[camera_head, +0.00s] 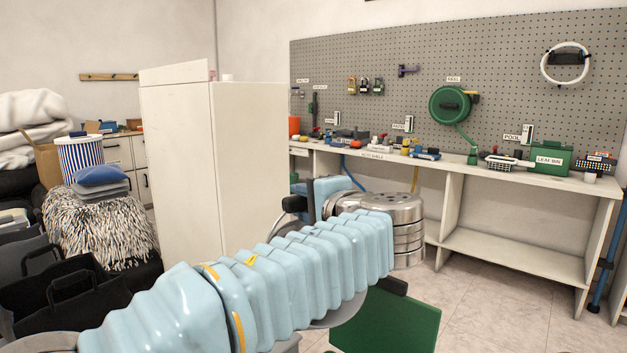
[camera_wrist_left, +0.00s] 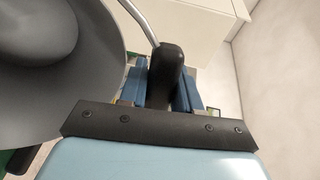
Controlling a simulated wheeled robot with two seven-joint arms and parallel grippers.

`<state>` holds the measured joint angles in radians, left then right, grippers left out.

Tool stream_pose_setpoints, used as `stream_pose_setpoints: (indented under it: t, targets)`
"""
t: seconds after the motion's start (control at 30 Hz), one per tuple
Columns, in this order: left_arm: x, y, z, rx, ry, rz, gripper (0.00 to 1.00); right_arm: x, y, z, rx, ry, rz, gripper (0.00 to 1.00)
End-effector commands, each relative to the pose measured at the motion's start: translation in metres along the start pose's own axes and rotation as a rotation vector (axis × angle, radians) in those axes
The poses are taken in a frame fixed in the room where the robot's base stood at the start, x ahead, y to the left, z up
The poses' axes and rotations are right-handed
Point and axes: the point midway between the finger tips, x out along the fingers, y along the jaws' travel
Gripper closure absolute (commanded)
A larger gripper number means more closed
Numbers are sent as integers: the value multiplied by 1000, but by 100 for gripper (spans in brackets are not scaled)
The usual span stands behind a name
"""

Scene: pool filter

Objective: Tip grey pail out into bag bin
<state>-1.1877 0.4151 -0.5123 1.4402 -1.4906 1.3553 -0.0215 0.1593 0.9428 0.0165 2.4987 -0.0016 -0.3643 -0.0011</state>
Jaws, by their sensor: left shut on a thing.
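My left gripper (camera_head: 300,203) is beyond my pale blue arm in the head view. In the left wrist view its blue fingers (camera_wrist_left: 172,85) are shut on the black handle grip (camera_wrist_left: 170,68) of the grey pail. The grey pail (camera_wrist_left: 95,75) shows at the left of the wrist view, hanging from its wire handle, with its round grey surface facing the camera. In the head view my arm hides most of the pail; what it holds cannot be seen. A green panel (camera_head: 405,322) stands below the arm; I cannot tell whether it is the bag bin. My right gripper is not in view.
A white cabinet (camera_head: 185,170) stands behind the gripper. Stacked metal sieves (camera_head: 408,235) stand in front of the workbench (camera_head: 520,177), which holds a green leaf bin (camera_head: 550,159). Black bags (camera_head: 60,285) and a shaggy pouf (camera_head: 100,235) crowd the left. Tiled floor is free at right.

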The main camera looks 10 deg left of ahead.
Motion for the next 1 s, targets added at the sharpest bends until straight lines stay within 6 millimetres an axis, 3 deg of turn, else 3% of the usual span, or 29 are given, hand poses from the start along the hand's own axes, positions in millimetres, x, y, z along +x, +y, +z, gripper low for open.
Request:
stream_pose_setpoints:
  t: [0.03, 0.17, 0.37, 0.5, 0.7, 1.0]
  targets:
    - [4, -13, 0, 1, -2, 25, 100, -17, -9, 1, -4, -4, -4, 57]
    - [15, -18, 0, 1, -2, 97, 100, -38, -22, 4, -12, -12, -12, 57]
    - [43, -13, 1, -4, -7, 279, 100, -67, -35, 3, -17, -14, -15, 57]
    - [68, 4, 1, -4, -6, 454, 100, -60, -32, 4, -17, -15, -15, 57]
    - [88, 24, 0, -2, -4, 644, 100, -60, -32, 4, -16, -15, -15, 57]
    - [96, 38, 0, 0, 1, 750, 100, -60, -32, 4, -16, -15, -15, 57]
